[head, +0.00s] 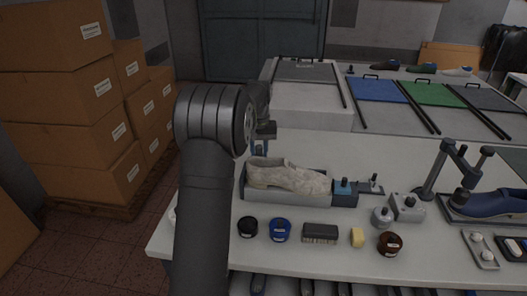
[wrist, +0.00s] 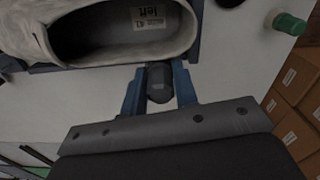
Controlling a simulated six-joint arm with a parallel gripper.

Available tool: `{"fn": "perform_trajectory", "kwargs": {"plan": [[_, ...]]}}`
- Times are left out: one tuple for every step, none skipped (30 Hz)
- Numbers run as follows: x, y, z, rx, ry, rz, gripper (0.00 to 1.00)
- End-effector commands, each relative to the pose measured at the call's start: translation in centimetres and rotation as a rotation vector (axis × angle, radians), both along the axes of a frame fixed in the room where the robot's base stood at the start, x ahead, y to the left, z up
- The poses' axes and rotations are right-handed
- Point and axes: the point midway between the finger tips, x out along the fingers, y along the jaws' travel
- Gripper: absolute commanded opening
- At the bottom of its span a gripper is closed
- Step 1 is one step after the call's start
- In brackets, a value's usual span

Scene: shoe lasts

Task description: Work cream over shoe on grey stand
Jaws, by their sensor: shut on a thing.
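A pale, patchy off-white shoe (head: 287,177) lies on the grey stand (head: 262,196), toe to the right. In the wrist view the shoe (wrist: 100,45) fills the top left, its opening facing me with a size label inside. My gripper (head: 259,148) is at the far side of the shoe's heel end, partly behind my arm in the head view. In the wrist view its blue fingers (wrist: 159,88) are shut on a dark rounded knob (wrist: 159,82), close beside the shoe. What lies under the knob is hidden, and I cannot tell whether it touches the shoe.
A black jar (head: 247,227), blue jar (head: 280,230), dark brush (head: 320,233), yellow sponge (head: 357,237) and brown jar (head: 390,243) line the table's front. A blue shoe (head: 495,204) stands at right. Cardboard boxes (head: 65,100) are stacked at left. A green-capped bottle (wrist: 289,23) is in the wrist view.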

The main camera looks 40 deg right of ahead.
Motion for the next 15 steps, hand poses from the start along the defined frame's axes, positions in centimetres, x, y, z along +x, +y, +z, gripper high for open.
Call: {"fn": "perform_trajectory", "kwargs": {"plan": [[0.2, 0.3, 0.0, 0.000, 0.000, 0.001, 0.04], [0.3, 0.4, 0.0, 0.000, 0.000, 0.001, 0.04], [0.4, 0.5, 0.0, 0.000, 0.000, 0.000, 0.04], [0.4, 0.5, 0.0, 0.000, 0.000, 0.000, 0.04], [0.4, 0.5, 0.0, 0.000, 0.000, 0.000, 0.04], [0.4, 0.5, 0.0, 0.000, 0.000, 0.000, 0.04], [0.4, 0.5, 0.0, 0.000, 0.000, 0.000, 0.04], [0.4, 0.5, 0.0, 0.000, 0.000, 0.000, 0.04], [0.4, 0.5, 0.0, 0.000, 0.000, 0.000, 0.04], [0.4, 0.5, 0.0, 0.000, 0.000, 0.000, 0.04], [0.4, 0.4, 0.1, -0.001, -0.001, 0.000, 0.04], [0.5, 0.4, 0.3, -0.001, -0.001, 0.000, 0.04], [0.6, 0.3, 0.5, -0.001, -0.001, 0.000, 0.04], [0.6, 0.3, 0.8, -0.001, -0.001, 0.000, 0.04], [0.8, 0.1, 1.3, -0.002, -0.002, 0.000, 0.04]]}}
